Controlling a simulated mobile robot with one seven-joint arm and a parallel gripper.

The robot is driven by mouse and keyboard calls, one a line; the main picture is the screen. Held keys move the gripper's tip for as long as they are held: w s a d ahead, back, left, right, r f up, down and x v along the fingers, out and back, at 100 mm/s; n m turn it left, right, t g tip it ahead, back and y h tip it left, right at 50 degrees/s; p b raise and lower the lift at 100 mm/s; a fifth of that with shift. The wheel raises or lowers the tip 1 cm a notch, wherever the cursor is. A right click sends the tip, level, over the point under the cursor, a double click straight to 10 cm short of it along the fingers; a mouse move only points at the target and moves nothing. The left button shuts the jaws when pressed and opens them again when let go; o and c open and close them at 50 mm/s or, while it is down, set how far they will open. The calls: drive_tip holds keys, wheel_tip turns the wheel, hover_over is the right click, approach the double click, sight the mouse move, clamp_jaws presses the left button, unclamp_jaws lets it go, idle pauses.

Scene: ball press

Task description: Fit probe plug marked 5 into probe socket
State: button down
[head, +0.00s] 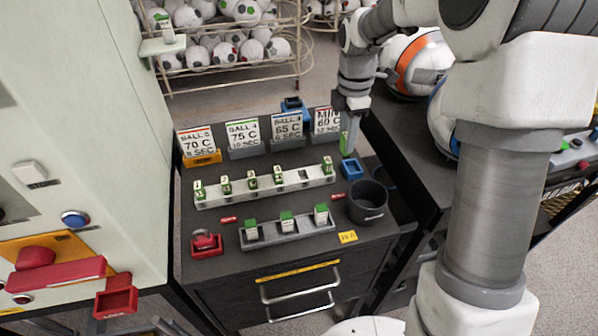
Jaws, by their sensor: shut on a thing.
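My gripper (350,118) is at the back right of the dark bench, pointing down. It is shut on a small green piece (346,144), which looks like the plug; its number cannot be read. The piece is above and close to a blue open-topped block (352,169); I cannot tell if they touch. A long pale rack (262,190) holds several green-and-white numbered plugs (252,180), with one empty slot (303,175) near its right end. I cannot tell for sure which fixture is the probe socket.
Upright cards (243,134) line the bench's back. In front are a grey tray (287,230) with green-topped blocks, a dark cup (367,203) and a red fixture (206,243). A pale machine (85,130) stands left, with a red open box (115,298). A ball rack (235,55) is behind.

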drive_tip(key=shift+w+a+f, duration=0.1)
drive_tip(key=shift+a+f, duration=4.65)
drive_tip(key=shift+f, duration=0.1)
drive_tip(key=shift+f, duration=0.25)
drive_tip(key=c, duration=0.5)
unclamp_jaws()
drive_tip(key=shift+r, duration=0.1)
drive_tip(key=shift+c, duration=0.2)
drive_tip(key=shift+r, duration=0.1)
